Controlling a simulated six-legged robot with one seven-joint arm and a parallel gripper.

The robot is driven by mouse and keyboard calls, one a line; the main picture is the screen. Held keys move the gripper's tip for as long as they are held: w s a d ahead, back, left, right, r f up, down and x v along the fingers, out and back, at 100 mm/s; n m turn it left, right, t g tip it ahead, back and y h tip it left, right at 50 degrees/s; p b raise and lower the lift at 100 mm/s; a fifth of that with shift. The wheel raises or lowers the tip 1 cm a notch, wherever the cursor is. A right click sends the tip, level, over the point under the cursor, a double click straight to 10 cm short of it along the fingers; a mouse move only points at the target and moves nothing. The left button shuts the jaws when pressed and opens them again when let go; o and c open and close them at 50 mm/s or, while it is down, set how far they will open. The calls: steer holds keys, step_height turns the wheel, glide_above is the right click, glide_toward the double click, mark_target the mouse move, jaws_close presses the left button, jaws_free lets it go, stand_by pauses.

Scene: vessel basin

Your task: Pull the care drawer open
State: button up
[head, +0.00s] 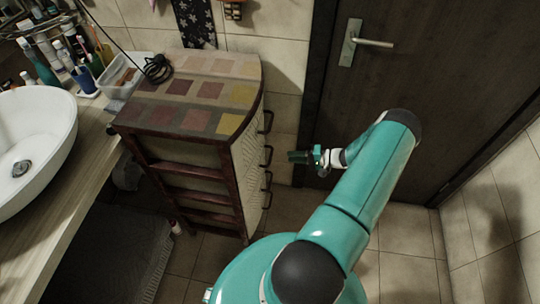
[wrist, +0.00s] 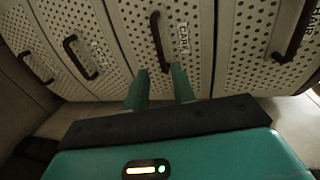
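The care drawer (wrist: 199,62) has a white perforated front with a "CARE" label and a dark bar handle (wrist: 157,38). Its front looks level with the neighbouring fronts, so it appears shut. My gripper (wrist: 161,71) is open, its two green fingers apart. In the wrist view, the near end of the care handle lies between the fingertips; I cannot tell whether they touch it. In the head view, my gripper (head: 303,157) is just right of the drawer cabinet (head: 190,150), level with its handles. The drawer labels cannot be read there.
A drawer labelled "HAIR" (wrist: 264,40) is beside the care drawer in the wrist view, with further handled drawers on the other side. A dark door (head: 430,90) stands behind my arm. A washbasin (head: 35,140) is at left. Tiled floor (head: 400,270) is clear at lower right.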

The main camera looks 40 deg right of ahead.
mark_target(271, 155)
steer(key=x, duration=1)
jaws_close()
